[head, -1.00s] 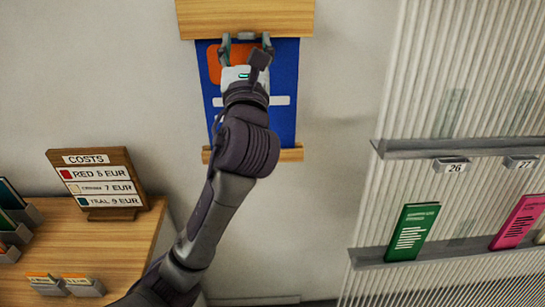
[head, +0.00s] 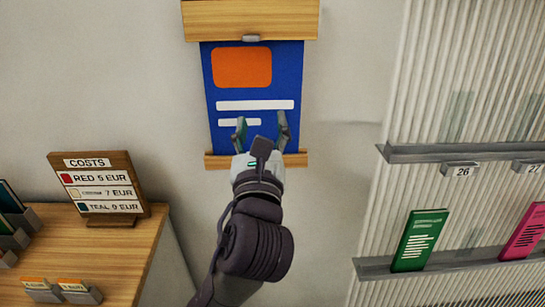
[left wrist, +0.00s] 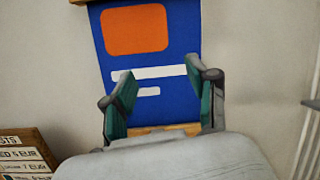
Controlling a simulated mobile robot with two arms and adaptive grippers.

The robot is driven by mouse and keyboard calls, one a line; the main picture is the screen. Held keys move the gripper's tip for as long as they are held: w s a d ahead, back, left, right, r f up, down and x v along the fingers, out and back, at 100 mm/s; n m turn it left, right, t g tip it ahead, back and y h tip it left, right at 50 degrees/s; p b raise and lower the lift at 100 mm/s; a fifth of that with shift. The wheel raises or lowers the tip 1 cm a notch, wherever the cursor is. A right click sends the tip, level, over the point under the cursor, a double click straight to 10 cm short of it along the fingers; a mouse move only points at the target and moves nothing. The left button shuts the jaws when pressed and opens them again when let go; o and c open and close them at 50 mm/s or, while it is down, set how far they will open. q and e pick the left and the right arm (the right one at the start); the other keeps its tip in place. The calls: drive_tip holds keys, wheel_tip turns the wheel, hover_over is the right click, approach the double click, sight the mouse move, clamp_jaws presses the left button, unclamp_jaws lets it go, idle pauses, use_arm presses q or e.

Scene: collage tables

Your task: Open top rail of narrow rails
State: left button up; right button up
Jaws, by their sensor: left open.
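The wooden top rail (head: 250,20) is on the wall at the top of the head view, with a small grey catch (head: 251,38) at its lower edge. A blue poster (head: 228,90) with an orange block and white bars hangs from it. The poster's lower end is at a narrow wooden bottom rail (head: 215,161). My left gripper (head: 262,128) is open and empty in front of the lower part of the poster, well below the top rail. In the left wrist view its open fingers (left wrist: 165,95) frame the poster's lower part. My right gripper is not in view.
A wooden table (head: 140,255) at the left holds a costs sign (head: 105,188) and small card holders (head: 62,290). At the right, a ribbed wall panel has grey ledges (head: 440,152) with a green booklet (head: 419,240) and a pink booklet (head: 525,235).

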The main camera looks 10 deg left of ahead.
use_arm(q)
drive_tip(key=w+f+n+g+h, duration=0.1)
drive_tip(key=w+f, duration=0.3)
drive_tip(key=f, duration=0.5)
drive_tip(key=shift+w+d+f+n+g, duration=0.15)
drive_tip(key=shift+d+n+g, duration=0.25)
drive_tip(key=shift+n+g, duration=0.15)
